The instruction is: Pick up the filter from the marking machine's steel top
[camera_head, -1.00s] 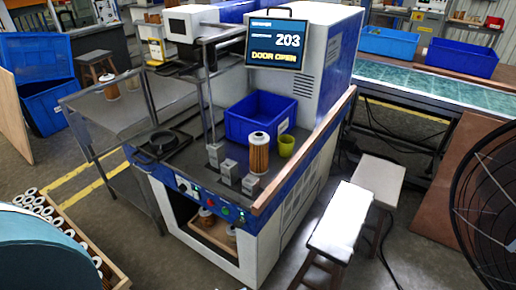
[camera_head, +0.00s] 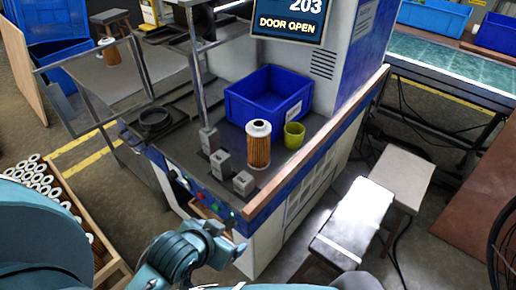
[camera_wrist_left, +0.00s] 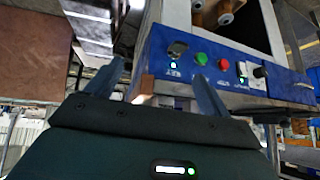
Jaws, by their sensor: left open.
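The filter (camera_head: 259,148), with orange-brown pleats and a white cap with a dark centre hole, stands upright on the dark steel top (camera_head: 182,146) of the marking machine. It stands behind small grey metal blocks (camera_head: 220,162) and beside a yellow-green cup. My left gripper (camera_head: 229,247) is low in front of the machine's front panel, below the top and apart from the filter. In the left wrist view its two fingers (camera_wrist_left: 160,88) are spread with nothing between them, facing the blue button panel (camera_wrist_left: 220,62). The filter is not in that view. My right gripper is not in view.
A blue bin (camera_head: 268,97) stands behind the filter, and the yellow-green cup (camera_head: 294,135) is to its right. A wooden rail (camera_head: 318,142) edges the top's right side. A post (camera_head: 197,80) rises at the left. Stools (camera_head: 350,225) stand right; a crate of filters (camera_head: 70,215) is at lower left.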

